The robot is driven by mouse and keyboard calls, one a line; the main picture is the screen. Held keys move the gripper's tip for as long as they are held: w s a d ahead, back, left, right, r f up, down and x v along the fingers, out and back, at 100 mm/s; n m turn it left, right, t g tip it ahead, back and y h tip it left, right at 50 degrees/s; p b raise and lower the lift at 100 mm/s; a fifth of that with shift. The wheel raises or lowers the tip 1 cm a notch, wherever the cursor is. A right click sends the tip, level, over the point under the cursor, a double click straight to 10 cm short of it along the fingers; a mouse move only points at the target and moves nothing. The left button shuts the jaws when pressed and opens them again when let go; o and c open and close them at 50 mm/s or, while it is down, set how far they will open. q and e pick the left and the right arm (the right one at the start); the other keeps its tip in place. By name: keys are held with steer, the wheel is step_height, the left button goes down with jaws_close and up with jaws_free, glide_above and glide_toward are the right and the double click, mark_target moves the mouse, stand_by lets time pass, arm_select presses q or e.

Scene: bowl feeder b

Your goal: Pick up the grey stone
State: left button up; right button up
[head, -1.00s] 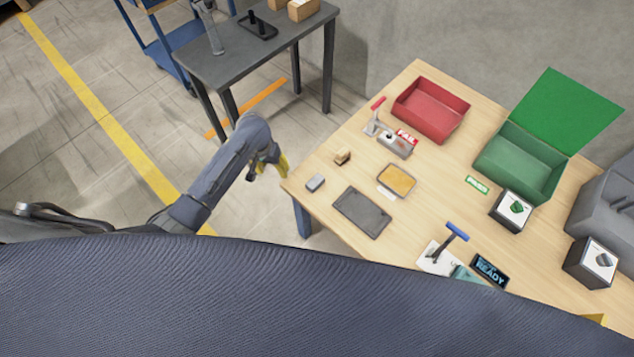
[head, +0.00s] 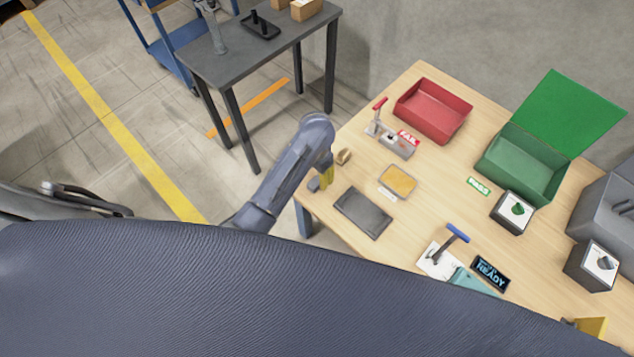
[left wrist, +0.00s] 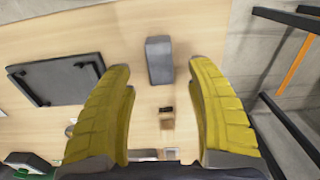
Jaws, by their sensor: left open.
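The grey stone (left wrist: 159,60) is a small grey block on the wooden table (left wrist: 165,20). In the left wrist view it lies between and slightly beyond my open yellow fingertips (left wrist: 150,68), with a gap on each side. In the head view, my left gripper (head: 326,178) hangs at the table's left edge, and only a bit of the stone (head: 313,184) shows beside it. I cannot tell its exact height above the stone. My right gripper is not in view.
A dark tray (head: 363,213) and a small wooden block (head: 344,156) lie close by. Further right are a yellow-topped pad (head: 398,181), a red bin (head: 432,110), a green lidded bin (head: 520,165) and a blue-handled lever (head: 457,232).

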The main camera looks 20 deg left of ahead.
mark_target(316, 181)
arm_select(q)
steer(key=shift+f, duration=2.65)
steer(key=shift+c, duration=0.3)
jaws_close()
